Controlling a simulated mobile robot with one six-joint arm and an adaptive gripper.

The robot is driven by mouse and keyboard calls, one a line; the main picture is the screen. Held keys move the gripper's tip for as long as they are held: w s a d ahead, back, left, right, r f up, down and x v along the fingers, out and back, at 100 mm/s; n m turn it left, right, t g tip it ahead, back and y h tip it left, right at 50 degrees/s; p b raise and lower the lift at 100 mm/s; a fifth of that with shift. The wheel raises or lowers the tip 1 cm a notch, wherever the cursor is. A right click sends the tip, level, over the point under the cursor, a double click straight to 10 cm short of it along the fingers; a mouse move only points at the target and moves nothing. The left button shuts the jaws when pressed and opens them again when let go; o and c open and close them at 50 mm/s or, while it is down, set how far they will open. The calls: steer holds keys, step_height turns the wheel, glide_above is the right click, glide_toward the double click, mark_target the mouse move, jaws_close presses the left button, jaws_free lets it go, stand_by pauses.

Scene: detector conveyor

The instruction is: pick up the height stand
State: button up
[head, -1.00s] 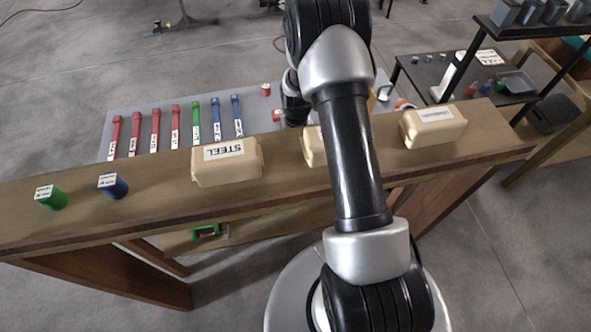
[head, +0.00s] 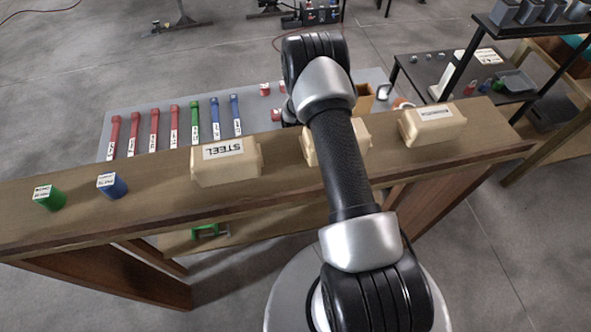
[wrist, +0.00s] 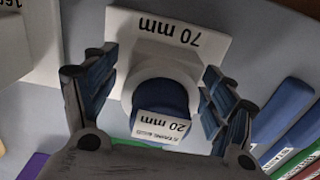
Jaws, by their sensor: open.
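The height stand shows in the wrist view as a white piece with a "70 mm" plate (wrist: 165,32) and a pale round body. A dark blue cylinder (wrist: 163,95) with a "20 mm" label sits within its outline; whether it is on or in the stand I cannot tell. My gripper (wrist: 158,88) is open, with one finger left and one right of the stand. A gap shows on both sides, and the fingers do not look closed on it. In the head view my arm hides the gripper and the stand.
In the wrist view a pale block (wrist: 25,45) stands close at left, and coloured bars (wrist: 285,110) lie at lower right. In the head view a wooden shelf (head: 80,228) with beige "STEEL" (head: 226,172) and other cases crosses in front of the grey table (head: 262,125).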

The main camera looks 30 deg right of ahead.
steer(key=c, duration=1.3)
